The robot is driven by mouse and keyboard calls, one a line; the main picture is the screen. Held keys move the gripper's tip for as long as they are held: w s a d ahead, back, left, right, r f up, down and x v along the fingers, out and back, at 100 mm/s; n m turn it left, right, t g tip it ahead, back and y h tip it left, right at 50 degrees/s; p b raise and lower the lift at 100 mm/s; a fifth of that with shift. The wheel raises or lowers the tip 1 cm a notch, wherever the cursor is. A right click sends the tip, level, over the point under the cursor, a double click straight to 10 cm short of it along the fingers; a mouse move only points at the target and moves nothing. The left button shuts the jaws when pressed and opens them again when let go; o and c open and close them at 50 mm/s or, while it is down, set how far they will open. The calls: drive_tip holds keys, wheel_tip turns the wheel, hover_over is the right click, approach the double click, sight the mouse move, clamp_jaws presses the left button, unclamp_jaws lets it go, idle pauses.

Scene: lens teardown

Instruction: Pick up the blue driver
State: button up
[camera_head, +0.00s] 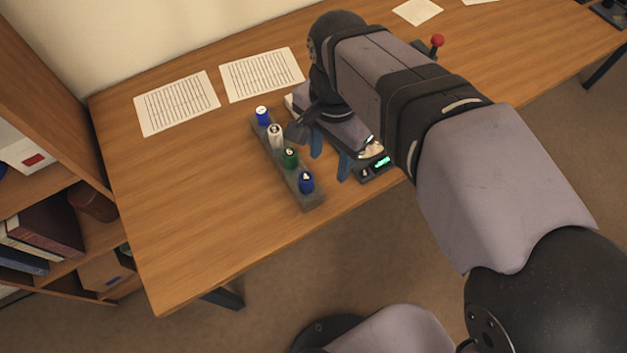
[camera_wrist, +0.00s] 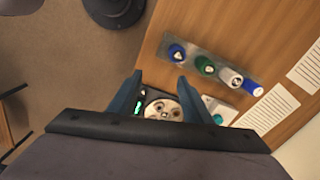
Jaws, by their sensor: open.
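A grey rack (camera_head: 262,138) on the wooden table holds a row of upright drivers. A blue driver with a pale mark on top (camera_head: 306,181) stands at the near end; in the wrist view it is at the left end (camera_wrist: 177,53). A second blue driver (camera_head: 262,115) stands at the far end, at the right end in the wrist view (camera_wrist: 252,88). A white driver (camera_head: 275,133) and a green driver (camera_head: 290,158) stand between them. My gripper (camera_head: 329,166) is open and empty, to the right of the rack, apart from the drivers. Its blue fingers also show in the wrist view (camera_wrist: 160,80).
A dark device with a green display (camera_head: 378,163) and a pale round part (camera_wrist: 163,109) lie below my gripper. Printed sheets (camera_head: 178,103) lie at the back left. A red-knobbed lever (camera_head: 437,41) stands behind my arm. The table left of the rack is clear.

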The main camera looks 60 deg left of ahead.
sight(306, 176)
drive_tip(key=s, duration=0.1)
drive_tip(key=s+a, duration=0.1)
drive_tip(key=s, duration=0.1)
drive_tip(key=shift+s+a+r, duration=0.2)
drive_tip(key=shift+s+a, duration=0.1)
drive_tip(key=shift+s, duration=0.1)
drive_tip(key=shift+s+f+p, duration=0.1)
drive_tip(key=shift+f+p, duration=0.35)
drive_tip(key=shift+f, duration=3.2)
drive_tip(key=shift+a, duration=0.1)
drive_tip(key=c, duration=1.1)
